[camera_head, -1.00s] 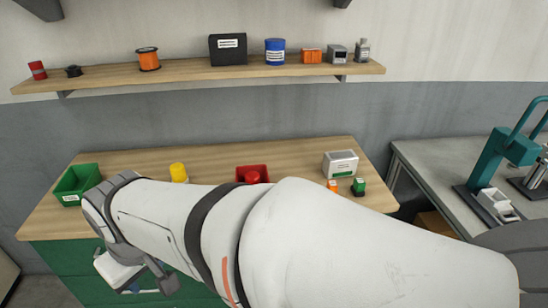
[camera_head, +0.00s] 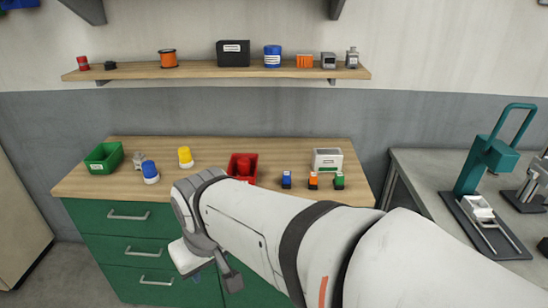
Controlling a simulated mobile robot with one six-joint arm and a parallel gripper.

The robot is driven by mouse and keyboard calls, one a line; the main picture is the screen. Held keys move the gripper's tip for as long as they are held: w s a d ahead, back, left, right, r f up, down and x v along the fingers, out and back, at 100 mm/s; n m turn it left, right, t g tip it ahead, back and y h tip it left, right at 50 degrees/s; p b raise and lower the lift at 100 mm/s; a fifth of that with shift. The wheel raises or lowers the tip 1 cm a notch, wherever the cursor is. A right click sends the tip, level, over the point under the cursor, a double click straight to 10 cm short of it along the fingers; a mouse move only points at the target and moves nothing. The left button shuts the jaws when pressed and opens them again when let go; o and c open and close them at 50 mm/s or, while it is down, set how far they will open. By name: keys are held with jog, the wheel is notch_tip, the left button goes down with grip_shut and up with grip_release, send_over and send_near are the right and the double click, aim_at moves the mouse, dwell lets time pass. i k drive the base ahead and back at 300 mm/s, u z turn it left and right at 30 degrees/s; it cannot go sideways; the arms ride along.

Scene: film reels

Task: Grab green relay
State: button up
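The green relay (camera_head: 338,181) is a small block with a dark lower part on the right of the wooden worktop. It stands just right of a similar orange relay (camera_head: 313,181), with a blue relay (camera_head: 286,180) further left. My arm crosses the lower right of the view, in front of the worktop. My gripper (camera_head: 208,276) is at its left end, low in front of the green drawers and well left of the green relay. The fingers are partly hidden, and I cannot tell whether they are open.
The worktop (camera_head: 240,148) also carries a green bin (camera_head: 104,158), blue (camera_head: 150,172) and yellow (camera_head: 185,157) beacons, a red bin (camera_head: 233,164) and a white-grey box (camera_head: 327,159) behind the relays. A shelf (camera_head: 200,72) hangs above. A grey bench (camera_head: 420,180) with a teal press stands right.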

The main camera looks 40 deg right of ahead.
aim_at(338, 183)
jog(key=z, duration=1.4)
jog(key=i, duration=1)
